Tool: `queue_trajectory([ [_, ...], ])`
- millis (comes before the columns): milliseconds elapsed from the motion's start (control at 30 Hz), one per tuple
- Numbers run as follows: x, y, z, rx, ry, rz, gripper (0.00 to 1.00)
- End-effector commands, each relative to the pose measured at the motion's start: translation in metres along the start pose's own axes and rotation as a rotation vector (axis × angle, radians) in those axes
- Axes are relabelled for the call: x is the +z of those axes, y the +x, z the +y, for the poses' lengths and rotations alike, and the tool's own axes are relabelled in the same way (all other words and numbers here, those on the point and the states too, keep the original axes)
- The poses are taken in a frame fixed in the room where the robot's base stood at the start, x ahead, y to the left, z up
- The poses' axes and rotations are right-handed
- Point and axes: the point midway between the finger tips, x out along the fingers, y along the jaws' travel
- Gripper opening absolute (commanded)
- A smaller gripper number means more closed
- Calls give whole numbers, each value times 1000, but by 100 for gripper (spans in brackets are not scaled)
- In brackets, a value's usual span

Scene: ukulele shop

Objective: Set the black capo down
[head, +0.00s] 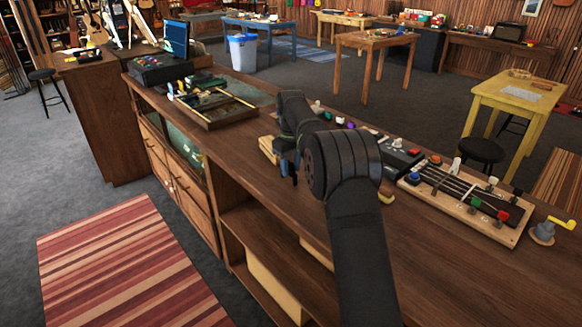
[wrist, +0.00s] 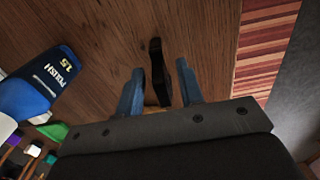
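The black capo (wrist: 157,68) shows in the wrist view as a narrow dark shape between the two blue fingers of my gripper (wrist: 160,78), reaching past their tips over the brown wooden counter. The fingers stand apart, one on each side of it. I cannot tell whether they press on it, or whether it touches the counter. In the head view my gripper (head: 289,168) is low over the counter (head: 480,280), partly hidden by my arm, and the capo cannot be made out there.
In the wrist view a blue polish bottle (wrist: 38,85) is left of my gripper. A fretboard with coloured capos (head: 465,200) lies right on the counter. A wooden tray (head: 215,105) stands left of my gripper. A striped rug (head: 125,265) is on the floor.

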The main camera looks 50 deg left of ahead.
Motion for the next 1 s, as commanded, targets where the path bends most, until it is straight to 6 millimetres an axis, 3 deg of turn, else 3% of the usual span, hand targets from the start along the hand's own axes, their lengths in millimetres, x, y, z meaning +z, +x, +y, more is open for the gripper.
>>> queue_trajectory([
  [500,-1,-99,1,2,0,3,35],
  [700,0,-116,0,1,0,1,35],
  [1000,0,-120,0,0,0,0,35],
])
